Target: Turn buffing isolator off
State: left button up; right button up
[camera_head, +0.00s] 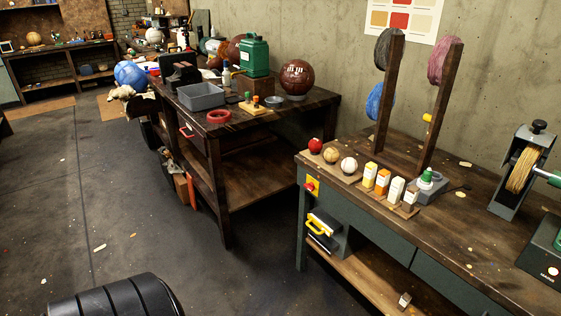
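A small red rotary switch on a yellow plate (311,187), which looks like the isolator, is mounted on the front of the right-hand workbench (460,240), near its left corner. It is too small to tell which position its knob is in. A buffing wheel machine (521,172) with a tan wheel stands at the right end of that bench. Neither of my grippers is in view.
Below the switch, a grey box with a yellow handle (322,229) is under the bench. Balls, small cartons and a wooden rack (388,105) stand on top. A cluttered dark wooden table (315,101) stands behind. The floor (130,205) at left is mostly clear.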

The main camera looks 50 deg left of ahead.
aim_at(310, 186)
jog(key=u, duration=1.35)
jog(key=l+z, duration=0.1)
jog(key=z, duration=1.4)
jog(key=u, duration=1.55)
jog(key=i+j+z, duration=0.15)
jog(key=z, duration=0.3)
jog(key=i+j+z, duration=0.1)
jog(key=z, duration=0.3)
jog(key=i+j+z, duration=0.25)
jog(key=j, duration=0.4)
jog(key=j+z, duration=0.25)
jog(key=j, duration=0.35)
jog(key=i+j+z, duration=0.2)
jog(key=j, duration=0.5)
jog(key=k, duration=0.1)
